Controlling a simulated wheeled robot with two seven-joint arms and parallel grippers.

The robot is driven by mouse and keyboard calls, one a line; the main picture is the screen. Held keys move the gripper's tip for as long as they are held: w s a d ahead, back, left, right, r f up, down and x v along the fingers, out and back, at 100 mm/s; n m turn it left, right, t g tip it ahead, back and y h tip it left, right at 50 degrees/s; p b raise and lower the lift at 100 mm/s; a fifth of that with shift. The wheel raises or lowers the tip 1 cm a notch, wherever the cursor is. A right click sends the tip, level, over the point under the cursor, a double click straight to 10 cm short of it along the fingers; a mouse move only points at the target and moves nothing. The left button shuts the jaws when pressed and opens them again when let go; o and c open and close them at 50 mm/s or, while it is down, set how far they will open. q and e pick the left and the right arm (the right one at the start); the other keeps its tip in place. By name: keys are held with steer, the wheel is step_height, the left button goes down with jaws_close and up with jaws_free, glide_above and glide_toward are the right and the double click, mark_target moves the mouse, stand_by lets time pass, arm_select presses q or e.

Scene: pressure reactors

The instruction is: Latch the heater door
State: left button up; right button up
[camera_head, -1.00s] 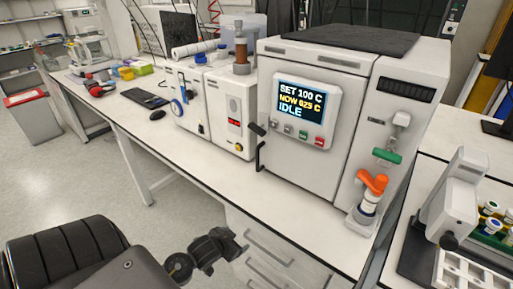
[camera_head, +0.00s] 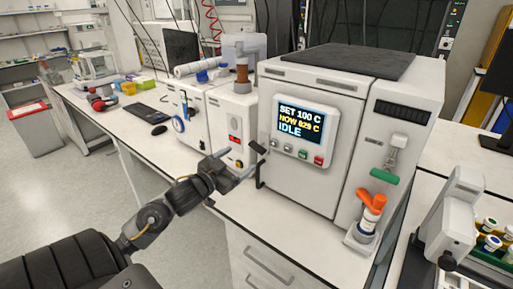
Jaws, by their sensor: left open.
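The heater (camera_head: 350,140) is a large white box on the bench, with a display reading SET 100 C, NOW 625 C or similar, IDLE. Its front door (camera_head: 310,185) looks closed against the body; I cannot tell whether it is latched. A black handle (camera_head: 260,170) with a dark knob (camera_head: 258,147) is at the door's left edge. My left gripper (camera_head: 235,165) is just left of this handle, with its fingers apart and nothing between them. It appears apart from the handle, though the exact gap is unclear. My right gripper is out of view.
A white device with a red display (camera_head: 233,125) stands behind and left of my gripper. A tube rack (camera_head: 490,245) is at far right. The bench front left of the heater is mostly clear.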

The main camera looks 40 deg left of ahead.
mark_target(255, 148)
arm_select(q)
steer(key=w+p, duration=0.2)
steer(key=w, duration=0.8)
steer(key=shift+w+a, duration=0.1)
steer(key=shift+w, duration=0.05)
steer(key=c, duration=1)
